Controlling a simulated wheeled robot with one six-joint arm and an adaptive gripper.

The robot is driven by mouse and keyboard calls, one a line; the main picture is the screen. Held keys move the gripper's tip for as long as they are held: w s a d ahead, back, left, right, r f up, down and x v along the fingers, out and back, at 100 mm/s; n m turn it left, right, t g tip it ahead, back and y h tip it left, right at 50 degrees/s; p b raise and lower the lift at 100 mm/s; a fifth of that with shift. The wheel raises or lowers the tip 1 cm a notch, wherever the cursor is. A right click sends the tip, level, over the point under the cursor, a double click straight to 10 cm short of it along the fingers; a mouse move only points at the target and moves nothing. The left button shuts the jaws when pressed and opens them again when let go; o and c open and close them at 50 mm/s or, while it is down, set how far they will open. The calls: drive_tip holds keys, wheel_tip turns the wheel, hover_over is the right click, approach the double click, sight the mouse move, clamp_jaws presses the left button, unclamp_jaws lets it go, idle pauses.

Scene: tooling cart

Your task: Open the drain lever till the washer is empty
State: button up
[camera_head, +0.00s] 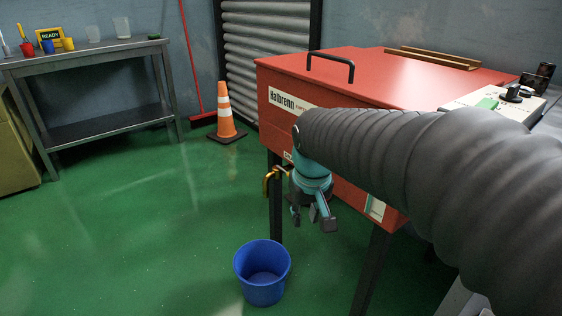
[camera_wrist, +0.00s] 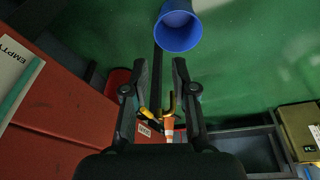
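The washer (camera_head: 350,75) is a red box on dark legs, with its lid down. A brass drain spout (camera_head: 268,180) hangs from its lower front and hooks downward; it also shows in the wrist view (camera_wrist: 171,106). A yellow piece beside it (camera_wrist: 147,112) looks like the drain lever, partly hidden; its setting cannot be told. My gripper (camera_head: 312,218) points down just right of the spout. In the wrist view its fingers (camera_wrist: 160,72) are apart, with nothing held. A level strip (camera_head: 375,208) is on the washer's front; its EMPTY label (camera_wrist: 14,62) shows, but no level is readable.
A blue bucket (camera_head: 263,291) stands on the green floor, below and slightly left of the spout. No stream of liquid is visible. An orange cone (camera_head: 225,115) and a grey bench (camera_head: 95,115) stand behind. The floor on the left is clear.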

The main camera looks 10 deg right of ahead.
drive_tip(key=w+a+r+n+g+h, duration=0.1)
drive_tip(key=w+r+n, duration=0.15)
drive_tip(key=w, duration=1.55)
drive_tip(key=shift+w+r+n, duration=0.85)
drive_tip(key=shift+w+r, duration=0.4)
drive_tip(key=shift+r, duration=1.6)
drive_tip(key=shift+g+h, duration=0.4)
drive_tip(key=d+f, duration=0.1)
drive_tip(key=f, duration=0.3)
drive_tip(key=d+f+b, duration=0.1)
drive_tip(key=f, duration=0.3)
drive_tip(key=w+d+f, duration=0.1)
drive_tip(key=f, duration=0.3)
drive_tip(key=shift+f+b, duration=0.25)
drive_tip(key=shift+b, duration=0.1)
clamp_jaws()
